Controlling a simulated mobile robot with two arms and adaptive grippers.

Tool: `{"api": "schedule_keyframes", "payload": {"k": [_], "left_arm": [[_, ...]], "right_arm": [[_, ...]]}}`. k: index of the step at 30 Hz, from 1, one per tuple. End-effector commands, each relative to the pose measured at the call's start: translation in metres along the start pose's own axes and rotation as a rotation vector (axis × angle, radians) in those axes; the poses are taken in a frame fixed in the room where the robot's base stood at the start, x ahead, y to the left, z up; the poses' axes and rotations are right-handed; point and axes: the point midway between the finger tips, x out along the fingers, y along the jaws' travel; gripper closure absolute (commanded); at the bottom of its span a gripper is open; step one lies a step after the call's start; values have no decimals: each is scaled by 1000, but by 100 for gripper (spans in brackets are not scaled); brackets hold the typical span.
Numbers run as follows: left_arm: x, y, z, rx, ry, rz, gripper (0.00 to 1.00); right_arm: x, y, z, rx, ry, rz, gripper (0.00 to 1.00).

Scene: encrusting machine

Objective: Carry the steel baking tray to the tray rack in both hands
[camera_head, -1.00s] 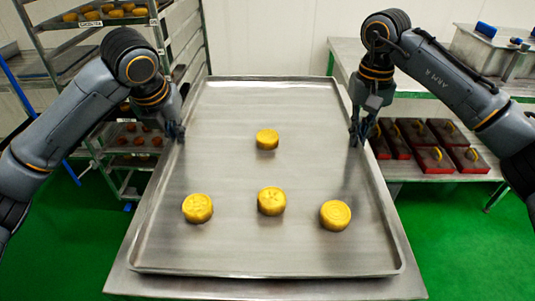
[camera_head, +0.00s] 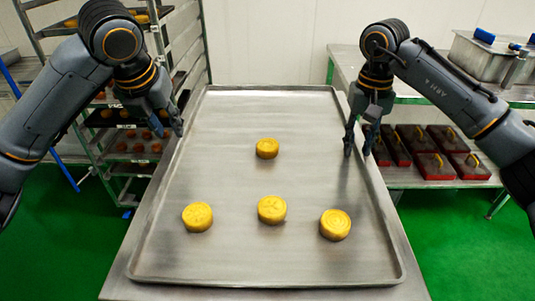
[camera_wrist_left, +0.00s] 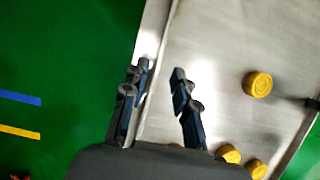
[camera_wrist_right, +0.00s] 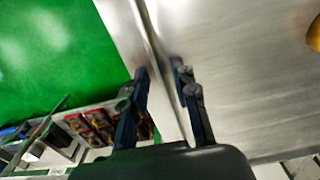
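The steel baking tray (camera_head: 235,180) lies flat on a steel table (camera_head: 118,284), with several round golden pastries on it. My left gripper (camera_head: 170,127) is open over the tray's left rim. In the left wrist view its fingers (camera_wrist_left: 157,85) are spread, with the rim running between them. My right gripper (camera_head: 358,150) is open at the tray's right rim. The right wrist view shows its parted fingers (camera_wrist_right: 161,82) to either side of the rim line. I cannot tell whether any finger touches the rim. The tray rack (camera_head: 203,45) stands behind on the left, partly hidden by my left arm.
The rack holds trays of pastries on several levels. A steel bench (camera_head: 425,92) at the back right carries a steel container (camera_head: 485,55), with red boxes (camera_head: 432,167) on its lower shelf. Green floor (camera_head: 50,240) is open on both sides of the table.

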Motion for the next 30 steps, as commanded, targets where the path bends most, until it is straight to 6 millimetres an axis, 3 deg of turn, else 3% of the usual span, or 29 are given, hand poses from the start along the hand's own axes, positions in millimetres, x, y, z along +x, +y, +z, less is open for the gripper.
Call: {"api": "schedule_keyframes", "payload": {"k": [3, 6, 14, 17, 30], "left_arm": [[-27, 0, 1, 2, -6, 1, 72], [-42, 1, 0, 1, -3, 3, 72], [-58, 0, 0, 0, 1, 2, 72], [-58, 0, 0, 0, 2, 1, 72], [-58, 0, 0, 0, 1, 1, 72]], "right_arm": [[0, 0, 0, 0, 0, 0, 72], [0, 0, 0, 0, 0, 0, 72], [-4, 0, 0, 0, 1, 0, 72], [-17, 0, -1, 0, 3, -2, 72], [-103, 0, 0, 1, 3, 1, 72]]}}
